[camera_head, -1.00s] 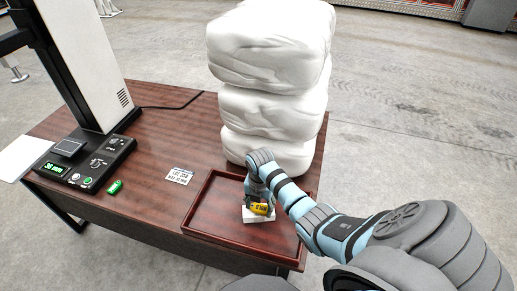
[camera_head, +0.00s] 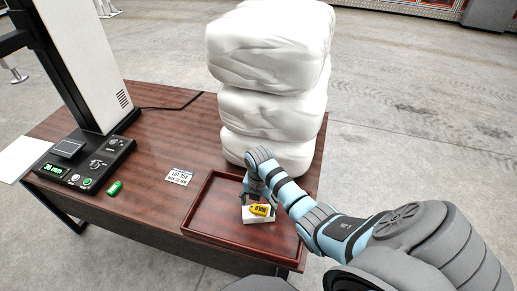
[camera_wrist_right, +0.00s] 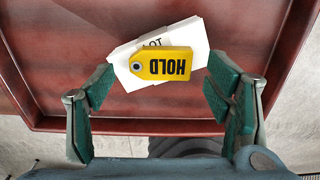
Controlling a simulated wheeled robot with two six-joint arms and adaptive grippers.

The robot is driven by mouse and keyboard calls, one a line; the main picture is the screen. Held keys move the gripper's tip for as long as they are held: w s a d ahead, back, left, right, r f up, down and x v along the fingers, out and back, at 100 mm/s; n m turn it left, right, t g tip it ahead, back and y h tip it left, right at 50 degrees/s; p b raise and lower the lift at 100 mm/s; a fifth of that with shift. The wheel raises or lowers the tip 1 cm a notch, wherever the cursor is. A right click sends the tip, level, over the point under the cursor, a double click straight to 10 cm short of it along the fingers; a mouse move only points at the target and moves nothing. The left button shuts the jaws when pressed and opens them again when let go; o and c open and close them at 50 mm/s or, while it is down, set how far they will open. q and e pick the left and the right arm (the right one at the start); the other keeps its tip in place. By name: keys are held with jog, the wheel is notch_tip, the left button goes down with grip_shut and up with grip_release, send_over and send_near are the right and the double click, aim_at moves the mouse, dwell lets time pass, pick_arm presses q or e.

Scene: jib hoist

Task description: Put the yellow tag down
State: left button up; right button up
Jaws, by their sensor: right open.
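The yellow tag (camera_head: 260,210), lettered HOLD, lies on white cards (camera_head: 252,220) inside the red-brown tray (camera_head: 213,212). In the right wrist view the tag (camera_wrist_right: 165,66) lies flat across the cards (camera_wrist_right: 130,78), one of which shows the letters LOT. My right gripper (camera_wrist_right: 160,72) is open, one green-padded finger on each side of the tag, with a gap to the tag on both sides. In the head view my right gripper (camera_head: 259,200) is low over the tray, partly hidden by its own wrist. My left gripper is not in view.
A tall stack of white wrapped bales (camera_head: 270,100) stands just behind the tray. To the left are a printed label (camera_head: 178,177), a green object (camera_head: 114,188) and a control box (camera_head: 85,163) beside a white column. The tray's left part is bare.

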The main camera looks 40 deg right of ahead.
aim_at(259, 209)
notch_tip(259, 209, up, 11)
jog(key=p, duration=0.1)
jog(key=shift+f, duration=0.15)
jog(key=shift+s, duration=0.1)
